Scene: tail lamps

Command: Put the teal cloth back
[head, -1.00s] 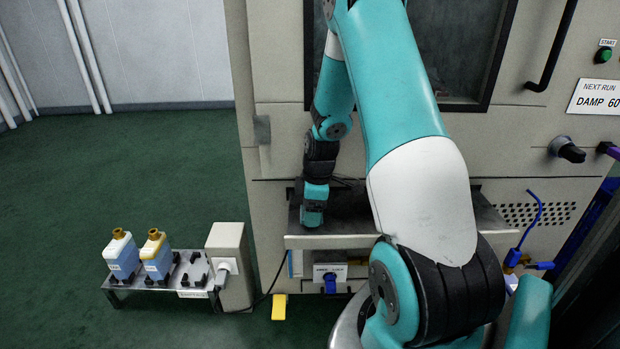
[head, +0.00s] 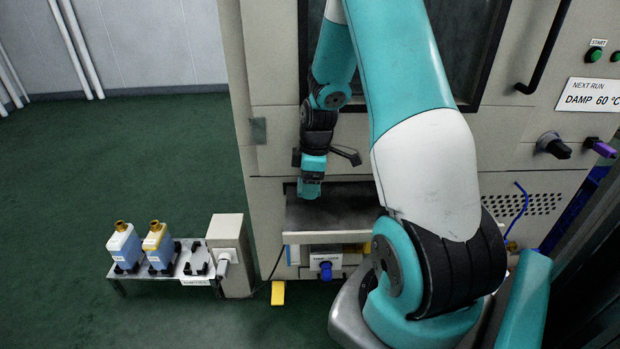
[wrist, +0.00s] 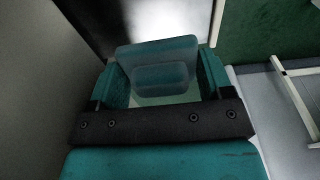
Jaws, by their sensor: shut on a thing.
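The teal cloth (wrist: 160,68) shows in the wrist view as a dull grey-teal folded piece between my two fingers. My gripper (wrist: 163,85) is shut on it. In the head view my gripper (head: 310,190) points down just above the left part of the metal shelf (head: 330,212) on the front of the machine. In that view I cannot tell the cloth from the teal fingertips. The shelf's right part is hidden behind my arm.
The beige machine (head: 265,80) stands close behind my gripper. A blue knob (head: 325,270) sits under the shelf. A yellow wedge (head: 278,292) lies on the green floor.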

